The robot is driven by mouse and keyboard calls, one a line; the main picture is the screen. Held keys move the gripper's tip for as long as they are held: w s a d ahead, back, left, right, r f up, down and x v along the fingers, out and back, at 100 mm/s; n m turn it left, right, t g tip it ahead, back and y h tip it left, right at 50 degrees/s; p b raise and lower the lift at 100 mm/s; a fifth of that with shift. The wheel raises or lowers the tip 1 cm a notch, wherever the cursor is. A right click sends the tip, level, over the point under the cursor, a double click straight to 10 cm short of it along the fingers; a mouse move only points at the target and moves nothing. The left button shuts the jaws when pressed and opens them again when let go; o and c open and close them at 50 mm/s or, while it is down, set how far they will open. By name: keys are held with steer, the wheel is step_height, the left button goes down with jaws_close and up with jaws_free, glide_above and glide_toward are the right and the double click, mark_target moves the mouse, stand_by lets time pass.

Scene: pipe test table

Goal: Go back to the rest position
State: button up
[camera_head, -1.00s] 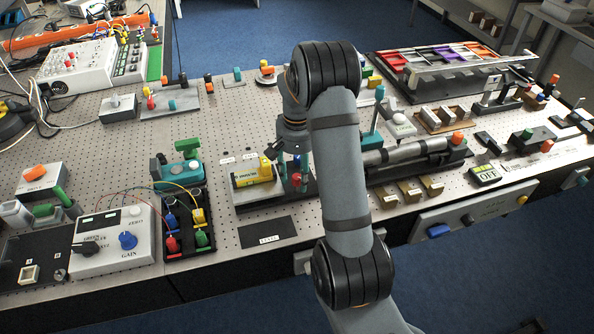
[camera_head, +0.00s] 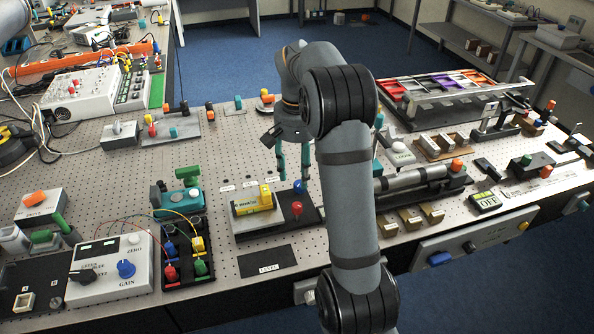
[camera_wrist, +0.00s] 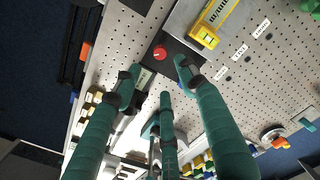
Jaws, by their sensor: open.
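My gripper (camera_head: 294,178) is open and empty, its teal fingers pointing down above the pegboard table, behind the level station. In the wrist view my gripper (camera_wrist: 157,80) shows spread fingers with nothing between them. The yellow level (camera_head: 253,200) lies on its station at the left of my gripper, apart from it; it also shows at the top of the wrist view (camera_wrist: 210,22). A red knob (camera_head: 297,208) stands on the station's dark base below the fingers in the picture and shows in the wrist view (camera_wrist: 160,53).
A pipe assembly (camera_head: 415,178) lies right of my arm. A box with colored plugs (camera_head: 186,250) and a gain box (camera_head: 110,265) stand at left. A colored tray (camera_head: 440,88) stands at the back right. Bare pegboard (camera_head: 235,140) lies left of my gripper.

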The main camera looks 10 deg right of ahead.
mark_target(297, 205)
steer(key=shift+f, duration=0.1)
step_height(297, 205, down, 12)
steer(key=shift+r, duration=0.1)
steer(key=shift+r+n+p, duration=0.25)
steer(key=shift+n+p, duration=0.15)
steer(key=shift+p, duration=0.35)
steer(key=shift+f+n+p, duration=0.15)
steer(key=shift+n+p, duration=0.6)
steer(key=shift+n, duration=0.35)
steer(key=shift+f, duration=0.15)
